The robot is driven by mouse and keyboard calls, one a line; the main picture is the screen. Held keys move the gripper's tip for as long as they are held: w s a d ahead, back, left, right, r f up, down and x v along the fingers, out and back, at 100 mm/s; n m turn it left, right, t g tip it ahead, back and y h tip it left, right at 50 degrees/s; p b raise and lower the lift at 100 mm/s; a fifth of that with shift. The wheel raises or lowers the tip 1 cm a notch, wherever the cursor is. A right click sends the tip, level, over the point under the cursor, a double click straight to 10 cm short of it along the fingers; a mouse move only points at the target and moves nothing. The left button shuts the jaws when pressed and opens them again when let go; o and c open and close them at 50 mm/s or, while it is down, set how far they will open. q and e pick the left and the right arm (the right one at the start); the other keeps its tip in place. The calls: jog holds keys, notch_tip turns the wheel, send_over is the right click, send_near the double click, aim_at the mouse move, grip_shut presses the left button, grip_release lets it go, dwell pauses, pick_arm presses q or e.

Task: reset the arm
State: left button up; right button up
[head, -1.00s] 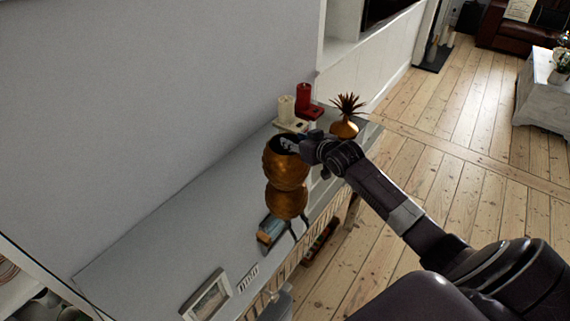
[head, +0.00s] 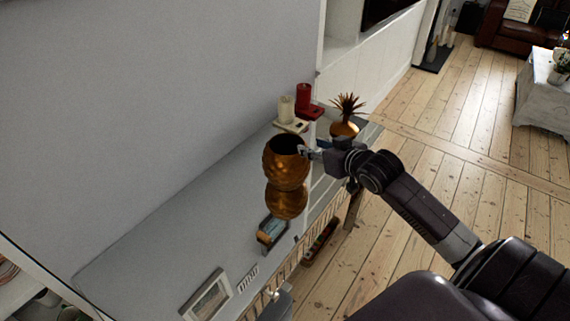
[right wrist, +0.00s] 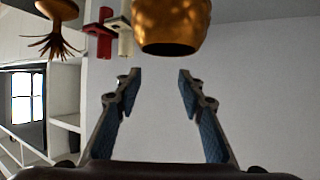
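My right gripper (head: 308,154) is at the right side of a golden textured vase (head: 286,168), close to its upper part. In the right wrist view, its two fingers (right wrist: 160,74) are spread apart with nothing between them. The vase (right wrist: 172,24) shows upside down there, beyond the fingertips and clear of them. The vase stands upright on a glossy grey cabinet top (head: 185,240), which mirrors it. My right arm reaches in from the lower right.
A red candle (head: 304,95) and a cream candle (head: 286,108) stand on holders behind the vase. A small golden pot with a spiky plant (head: 346,112) is at the far end. A blue-brown object (head: 270,232) and a picture frame (head: 208,296) lie nearer. Floorboards (head: 400,265) at right are clear.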

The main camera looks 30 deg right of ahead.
jog(key=shift+s+r, duration=0.1)
jog(key=shift+s, duration=0.1)
dwell(0.3)
jog(key=s+a+f+n+g, duration=0.1)
jog(key=s+a+f+g, duration=0.3)
jog(key=s+a+f, duration=0.7)
jog(key=s+a+f+n+g+y, duration=0.1)
jog(key=s+a+f+g, duration=0.3)
jog(key=s, duration=0.5)
jog(key=s+a+f+n+g, duration=0.1)
jog(key=s+a+f, duration=0.1)
jog(key=s+a, duration=0.6)
jog(key=s+d+f+g+b, duration=0.1)
jog(key=s+f, duration=0.1)
jog(key=f, duration=1.3)
jog(key=s+d+f+g+b, duration=0.1)
jog(key=s+f, duration=0.1)
jog(key=f, duration=1.2)
jog(key=s+d+f+b, duration=0.1)
jog(key=s+d+f, duration=0.1)
jog(key=s+f, duration=1.4)
jog(key=shift+s+d+g, duration=0.2)
jog(key=shift+g, duration=0.2)
